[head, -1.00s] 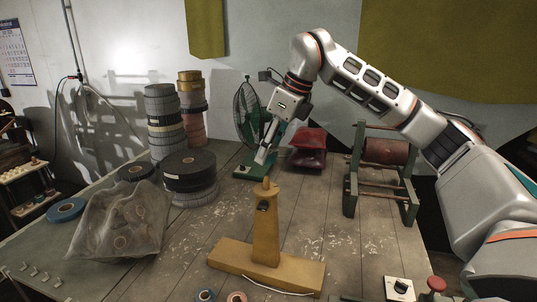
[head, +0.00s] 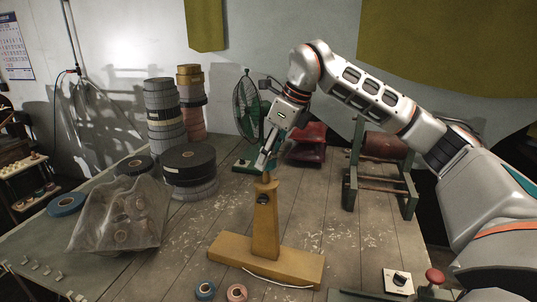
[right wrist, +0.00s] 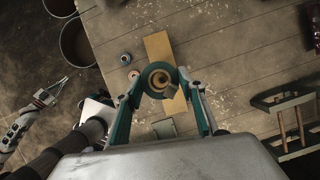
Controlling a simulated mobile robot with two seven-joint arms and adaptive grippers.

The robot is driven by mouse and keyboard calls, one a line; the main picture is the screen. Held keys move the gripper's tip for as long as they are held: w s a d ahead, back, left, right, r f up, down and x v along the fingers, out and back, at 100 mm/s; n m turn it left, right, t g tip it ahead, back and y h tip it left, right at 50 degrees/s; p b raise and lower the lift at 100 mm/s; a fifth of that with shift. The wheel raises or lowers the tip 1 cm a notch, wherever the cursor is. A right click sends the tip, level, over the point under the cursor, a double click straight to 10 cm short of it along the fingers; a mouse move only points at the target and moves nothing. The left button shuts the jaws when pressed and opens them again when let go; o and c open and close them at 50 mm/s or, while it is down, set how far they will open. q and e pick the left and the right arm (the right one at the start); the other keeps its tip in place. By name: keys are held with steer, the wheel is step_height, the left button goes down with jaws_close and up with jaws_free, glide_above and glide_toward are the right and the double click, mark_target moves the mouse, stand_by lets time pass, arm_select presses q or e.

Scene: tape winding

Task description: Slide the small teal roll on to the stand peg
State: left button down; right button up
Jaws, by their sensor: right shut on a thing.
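The yellow wooden stand (head: 264,225) rises from a flat base at the middle of the table, its peg end (head: 266,178) at the top. My right gripper (head: 263,167) is shut on the small teal roll, right above the stand's top. In the right wrist view the teal roll (right wrist: 148,90) is a ring between the two fingers, and the stand's top shows through its hole. I cannot tell whether the ring is around the peg or just over it. My left gripper (right wrist: 48,90) is small at the left of the right wrist view, well away from the stand.
A blue roll (head: 205,291) and a pinkish roll (head: 237,292) lie before the stand. A clear bag (head: 120,220) and stacked dark rolls (head: 190,165) stand left. A green fan (head: 247,110) is behind; a roller frame (head: 380,165) stands right.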

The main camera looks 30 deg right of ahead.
mark_target(269, 169)
stand_by(0.3)
step_height(269, 169, down, 4)
steer(key=shift+d+f, duration=0.1)
steer(key=shift+f, duration=0.1)
steer(key=o, duration=1.2)
steer(key=o, duration=0.4)
steer(key=shift+r, duration=0.1)
